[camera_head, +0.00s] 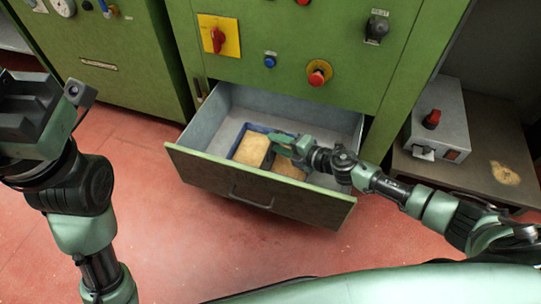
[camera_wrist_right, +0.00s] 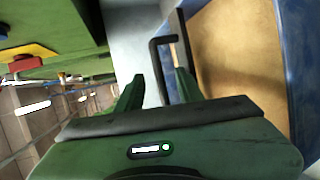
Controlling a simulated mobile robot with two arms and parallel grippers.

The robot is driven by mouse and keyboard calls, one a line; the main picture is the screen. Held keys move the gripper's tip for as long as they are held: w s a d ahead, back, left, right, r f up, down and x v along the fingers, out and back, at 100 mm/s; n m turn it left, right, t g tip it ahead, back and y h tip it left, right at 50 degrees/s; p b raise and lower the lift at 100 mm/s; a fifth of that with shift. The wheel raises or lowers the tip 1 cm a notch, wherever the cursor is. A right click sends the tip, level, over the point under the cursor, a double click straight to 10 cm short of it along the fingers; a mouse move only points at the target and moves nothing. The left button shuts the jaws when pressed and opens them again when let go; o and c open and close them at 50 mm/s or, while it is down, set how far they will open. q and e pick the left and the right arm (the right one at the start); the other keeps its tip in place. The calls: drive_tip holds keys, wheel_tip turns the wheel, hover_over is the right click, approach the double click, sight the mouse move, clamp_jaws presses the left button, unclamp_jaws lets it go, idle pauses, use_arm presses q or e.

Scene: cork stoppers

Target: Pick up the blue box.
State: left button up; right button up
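The blue box (camera_head: 238,139) sits inside the open drawer, with tan cork-coloured contents in two parts. In the right wrist view its blue wall (camera_wrist_right: 298,60) is at the right, beside the tan surface. My right gripper (camera_head: 277,148) reaches over the box from the right and hides part of it. In the right wrist view its fingers (camera_wrist_right: 158,92) are apart. A black bracket-like handle (camera_wrist_right: 155,70) shows between them; I cannot tell whether they touch it. My left gripper (camera_head: 28,115) is at the upper left, away from the drawer, its fingertips not clear.
The drawer (camera_head: 215,125) stands open from the green cabinet (camera_head: 285,40), with knobs and buttons above. Its front panel (camera_head: 300,198) has a handle. A grey switch box (camera_head: 438,118) sits on a low table (camera_head: 490,155) at right. The red floor before the drawer is clear.

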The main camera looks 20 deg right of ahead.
clamp_jaws()
drive_tip(key=shift+s, duration=0.1)
drive_tip(key=shift+f, duration=0.1)
idle(1.1)
